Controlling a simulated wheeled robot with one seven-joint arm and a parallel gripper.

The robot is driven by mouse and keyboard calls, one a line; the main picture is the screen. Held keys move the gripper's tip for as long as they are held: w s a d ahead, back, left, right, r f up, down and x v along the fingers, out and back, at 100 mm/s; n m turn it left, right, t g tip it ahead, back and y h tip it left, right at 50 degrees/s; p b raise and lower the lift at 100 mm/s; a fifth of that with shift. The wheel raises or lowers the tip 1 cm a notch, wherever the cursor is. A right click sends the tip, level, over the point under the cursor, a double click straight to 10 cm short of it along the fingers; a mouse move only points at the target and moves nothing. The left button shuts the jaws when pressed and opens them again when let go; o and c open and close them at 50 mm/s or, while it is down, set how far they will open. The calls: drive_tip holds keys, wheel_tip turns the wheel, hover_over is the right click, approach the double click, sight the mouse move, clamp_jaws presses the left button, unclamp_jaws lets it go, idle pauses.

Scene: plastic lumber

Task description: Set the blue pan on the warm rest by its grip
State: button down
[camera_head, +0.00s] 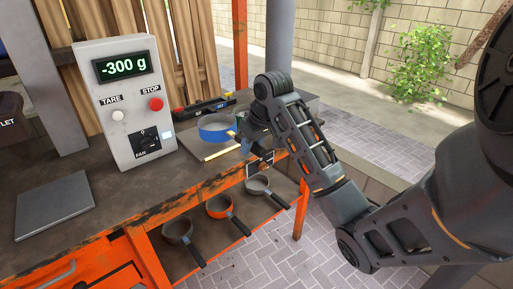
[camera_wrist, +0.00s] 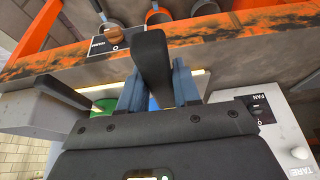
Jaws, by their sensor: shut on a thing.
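The blue pan (camera_head: 215,127) is over the far right part of the bench, left of my gripper (camera_head: 254,141). In the wrist view, my gripper (camera_wrist: 158,88) is shut on the pan's dark grip (camera_wrist: 152,62), which runs between the two blue-grey fingers. Only a sliver of blue shows between the fingers there. The head view does not clearly show whether the pan touches the surface below. A small panel (camera_wrist: 113,40) with a brown knob on the bench front appears to read WARM. The rest's surface is mostly hidden by my arm and the pan.
A grey control box (camera_head: 125,105) reads -300 g, with TARE, STOP and FAN controls. A flat grey plate (camera_head: 55,205) lies at left. An orange pan (camera_head: 219,206) and grey pans (camera_head: 178,232) (camera_head: 257,184) sit below the bench edge. A pale strip (camera_head: 222,152) lies before the blue pan.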

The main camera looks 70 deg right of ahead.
sight(238, 139)
drive_tip(key=shift+w+d+f+b, duration=0.3)
drive_tip(key=shift+w+d, duration=0.3)
drive_tip(key=shift+w, duration=0.35)
drive_tip(key=shift+w+d+f+b, duration=0.2)
drive_tip(key=shift+w+d+b, duration=0.3)
drive_tip(key=shift+w, duration=0.45)
drive_tip(key=shift+w+d+f+b, duration=0.3)
drive_tip(key=shift+w+d, duration=0.35)
drive_tip(key=shift+w, duration=0.3)
drive_tip(key=shift+f+b, duration=0.5)
drive_tip(key=shift+f, duration=0.65)
drive_tip(key=c, duration=0.7)
unclamp_jaws()
drive_tip(key=shift+a+f, duration=0.1)
